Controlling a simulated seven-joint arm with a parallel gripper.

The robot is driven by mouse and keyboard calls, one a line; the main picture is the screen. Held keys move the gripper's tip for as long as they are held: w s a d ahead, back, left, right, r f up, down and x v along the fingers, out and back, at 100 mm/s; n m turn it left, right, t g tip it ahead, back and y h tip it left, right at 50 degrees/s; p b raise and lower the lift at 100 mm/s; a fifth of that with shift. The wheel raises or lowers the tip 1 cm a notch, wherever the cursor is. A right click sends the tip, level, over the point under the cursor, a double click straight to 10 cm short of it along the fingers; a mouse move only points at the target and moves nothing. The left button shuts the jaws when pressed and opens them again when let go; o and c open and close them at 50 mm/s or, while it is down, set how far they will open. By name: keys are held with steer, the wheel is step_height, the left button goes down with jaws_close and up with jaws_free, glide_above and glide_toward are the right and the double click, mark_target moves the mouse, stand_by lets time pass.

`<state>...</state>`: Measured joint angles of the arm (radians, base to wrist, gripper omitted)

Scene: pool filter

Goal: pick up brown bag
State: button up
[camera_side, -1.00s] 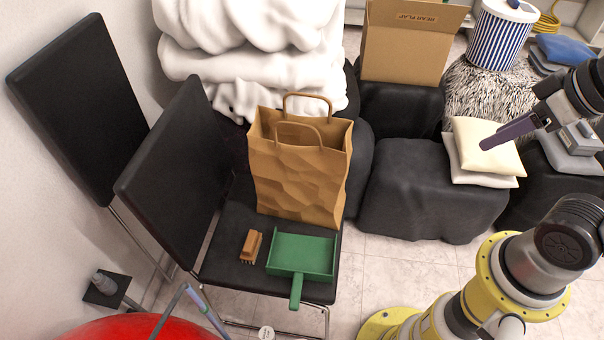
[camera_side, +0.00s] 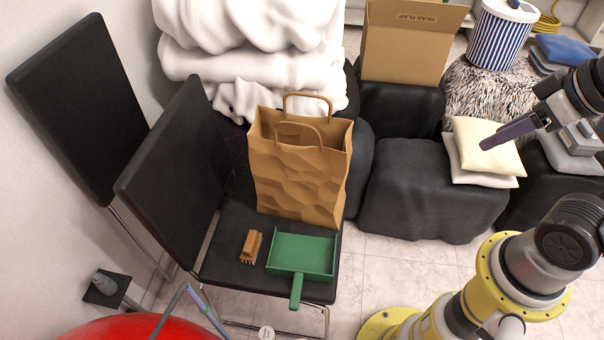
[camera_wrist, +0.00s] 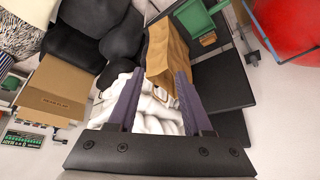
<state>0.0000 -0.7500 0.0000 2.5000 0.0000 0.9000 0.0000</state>
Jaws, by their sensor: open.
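The brown bag (camera_side: 300,180) is a paper bag with two looped handles. It stands upright on the seat of a black chair (camera_side: 225,265) in the side view. In the wrist view the bag (camera_wrist: 166,52) shows beyond the fingers, near the top middle. My gripper (camera_wrist: 157,82) is open and empty, with its two purple fingers apart. In the side view my gripper (camera_side: 490,142) is at the right, in front of the cream cushions, well away from the bag. Only one finger shows clearly there.
A green dustpan (camera_side: 303,254) and a small brown brush (camera_side: 251,246) lie on the seat in front of the bag. White folded bedding (camera_side: 250,70) is behind it. A cardboard box (camera_side: 405,45) and cream cushions (camera_side: 485,150) rest on black poufs to the right.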

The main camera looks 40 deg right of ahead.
steer(key=shift+c, duration=0.9)
